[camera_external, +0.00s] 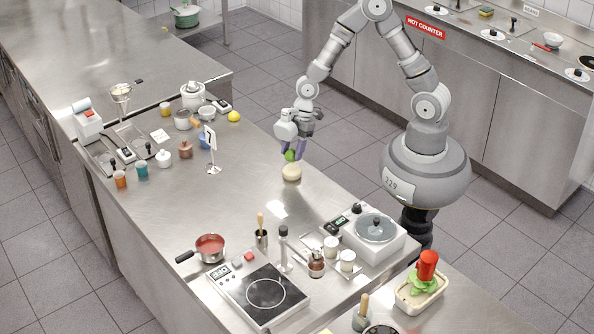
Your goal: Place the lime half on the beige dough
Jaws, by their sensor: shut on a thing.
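The lime half (290,155) is a small green piece held low between the purple fingers of my gripper (294,153). My gripper is shut on it and points down near the right edge of the steel counter. The beige dough (291,173) is a pale round lump on the counter, directly below my gripper in the external view. The lime half appears just above the dough's top. I cannot tell whether the two touch. The fingers partly hide the lime half.
A sign stand (213,152) and a yellow lemon (234,116) stand left of my gripper. A red saucepan (209,247), a hot plate (262,293) and a white appliance with a round lid (374,234) are nearer the camera. Counter around the dough is clear.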

